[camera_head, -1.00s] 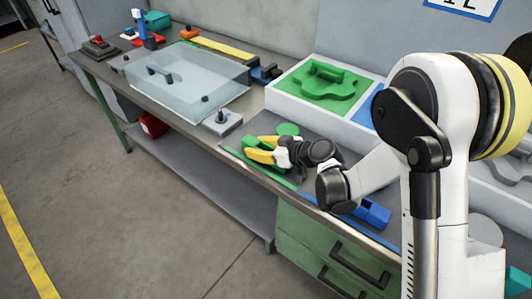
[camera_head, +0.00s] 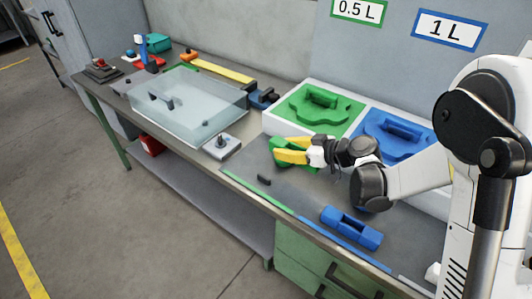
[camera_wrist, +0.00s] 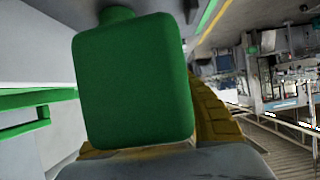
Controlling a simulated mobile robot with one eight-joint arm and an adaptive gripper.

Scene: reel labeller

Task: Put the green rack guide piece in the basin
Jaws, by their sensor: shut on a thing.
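My gripper (camera_head: 284,151) has yellow fingers and is shut on the green rack guide piece (camera_head: 312,160), above the grey worktop in front of the green panel. In the wrist view the piece is a large rounded green block (camera_wrist: 135,85) close to the camera, with a narrower neck at its top. The fingers and wrist hide part of it in the head view. A wide, clear-walled box (camera_head: 185,118) stands to the left on the bench; I cannot tell for certain whether it is the basin.
Behind my gripper a white frame holds a green panel (camera_head: 345,112) and a blue panel (camera_head: 375,145) with raised handles. A blue piece (camera_head: 351,228) lies near the front edge. A grey block with a black knob (camera_head: 222,146) stands left. The worktop between is mostly clear.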

